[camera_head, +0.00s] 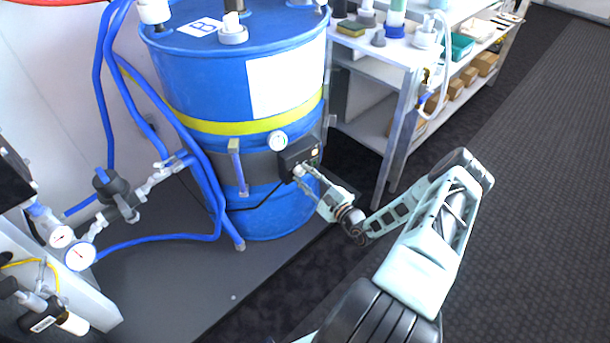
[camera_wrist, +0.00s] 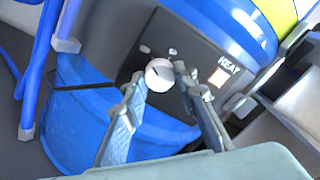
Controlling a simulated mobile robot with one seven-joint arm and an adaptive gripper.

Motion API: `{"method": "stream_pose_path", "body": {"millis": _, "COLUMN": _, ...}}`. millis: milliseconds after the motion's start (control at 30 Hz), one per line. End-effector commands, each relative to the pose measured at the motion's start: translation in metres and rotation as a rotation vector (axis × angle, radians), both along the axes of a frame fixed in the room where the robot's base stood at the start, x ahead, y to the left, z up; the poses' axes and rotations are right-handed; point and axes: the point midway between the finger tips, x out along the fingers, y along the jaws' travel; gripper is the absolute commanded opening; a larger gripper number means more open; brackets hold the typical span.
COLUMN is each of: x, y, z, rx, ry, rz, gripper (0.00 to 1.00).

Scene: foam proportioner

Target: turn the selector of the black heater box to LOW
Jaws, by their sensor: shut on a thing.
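The black heater box (camera_head: 298,157) is strapped to the front of a blue drum (camera_head: 195,85). In the wrist view the box (camera_wrist: 196,52) shows the word HEAT and a lit pale-orange window (camera_wrist: 217,77). Its selector is a round whitish knob (camera_wrist: 160,74) with a dark pointer line; the position labels are too small to read. My gripper (camera_head: 301,172) is at the lower front of the box. In the wrist view my gripper (camera_wrist: 157,80) has one finger on each side of the knob and is shut on it.
A round gauge (camera_head: 278,140) sits just above the box on the band. A shelf table (camera_head: 395,60) with bottles and boxes stands to the right. Blue hoses (camera_head: 108,90) and pressure gauges (camera_head: 80,256) are at the left. The dark floor at right is clear.

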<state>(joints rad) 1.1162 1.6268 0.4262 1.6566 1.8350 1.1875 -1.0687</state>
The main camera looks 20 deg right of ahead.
Motion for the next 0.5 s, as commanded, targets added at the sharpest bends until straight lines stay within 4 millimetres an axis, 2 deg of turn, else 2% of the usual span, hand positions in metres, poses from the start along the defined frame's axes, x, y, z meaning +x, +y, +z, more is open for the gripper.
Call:
{"method": "stream_pose_path", "body": {"millis": 400, "x": -0.0006, "y": 0.0001, "z": -0.0009, "rx": -0.01, "ry": -0.001, "rz": 0.001, "gripper": 0.02}}
{"method": "stream_pose_path", "body": {"millis": 433, "x": -0.0006, "y": 0.0001, "z": -0.0009, "rx": -0.01, "ry": -0.001, "rz": 0.001, "gripper": 0.28}}
{"method": "stream_pose_path", "body": {"millis": 500, "x": -0.0006, "y": 0.0001, "z": -0.0009, "rx": -0.01, "ry": -0.001, "rz": 0.001, "gripper": 0.35}}
